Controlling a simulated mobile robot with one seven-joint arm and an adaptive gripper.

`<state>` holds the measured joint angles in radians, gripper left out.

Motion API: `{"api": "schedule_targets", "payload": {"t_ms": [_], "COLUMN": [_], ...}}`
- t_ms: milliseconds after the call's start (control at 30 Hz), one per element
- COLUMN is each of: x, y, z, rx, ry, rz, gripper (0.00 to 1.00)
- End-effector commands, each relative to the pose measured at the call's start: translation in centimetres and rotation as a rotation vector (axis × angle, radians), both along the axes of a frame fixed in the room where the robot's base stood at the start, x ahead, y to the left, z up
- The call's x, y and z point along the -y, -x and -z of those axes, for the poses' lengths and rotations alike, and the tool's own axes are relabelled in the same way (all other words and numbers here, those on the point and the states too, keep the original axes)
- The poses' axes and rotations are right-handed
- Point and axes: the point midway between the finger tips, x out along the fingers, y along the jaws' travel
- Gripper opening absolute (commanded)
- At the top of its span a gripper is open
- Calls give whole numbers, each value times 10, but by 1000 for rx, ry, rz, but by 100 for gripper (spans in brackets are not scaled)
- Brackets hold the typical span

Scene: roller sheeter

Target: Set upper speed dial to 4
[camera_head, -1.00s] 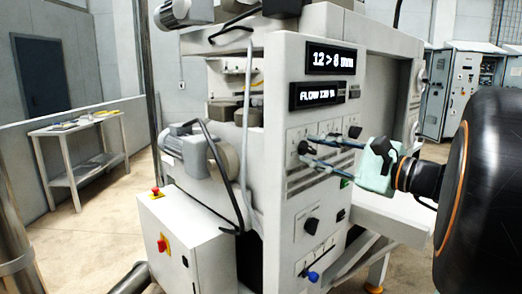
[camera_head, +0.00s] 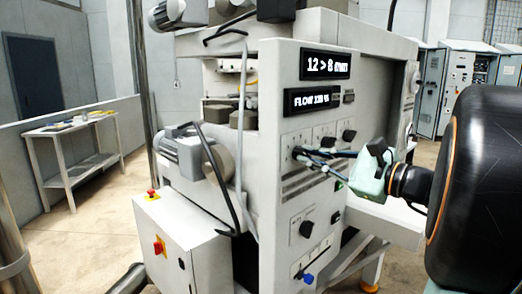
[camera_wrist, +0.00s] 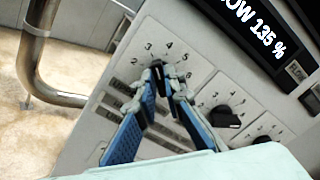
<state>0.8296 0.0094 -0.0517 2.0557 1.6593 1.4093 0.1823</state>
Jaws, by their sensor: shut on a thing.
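A black dial (camera_wrist: 157,65) sits at the left end of the panel's upper row, with the numbers 2 to 6 visible around it. In the wrist view my gripper (camera_wrist: 166,76) is shut on this dial, one fingertip on each side. The fingertips hide most of the dial, so I cannot tell exactly which number its pointer faces. In the head view my gripper (camera_head: 303,153) reaches the same dial from the right, with its blue-dark fingers close together.
A display (camera_wrist: 250,28) above the dial reads FLOW 135 %. Two more black dials, one in the middle (camera_wrist: 224,116) and one at the right (camera_wrist: 263,143), stand beside the gripped one. A lower black dial (camera_head: 307,229) and a blue-tipped lever (camera_head: 307,279) are below.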

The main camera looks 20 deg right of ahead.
Motion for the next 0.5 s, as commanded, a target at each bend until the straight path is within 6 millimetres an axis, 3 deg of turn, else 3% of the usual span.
{"api": "schedule_targets", "payload": {"t_ms": [500], "x": [1], "y": [0], "z": [-4], "rx": [-191], "ry": [-343], "rz": [-1], "gripper": [0]}}
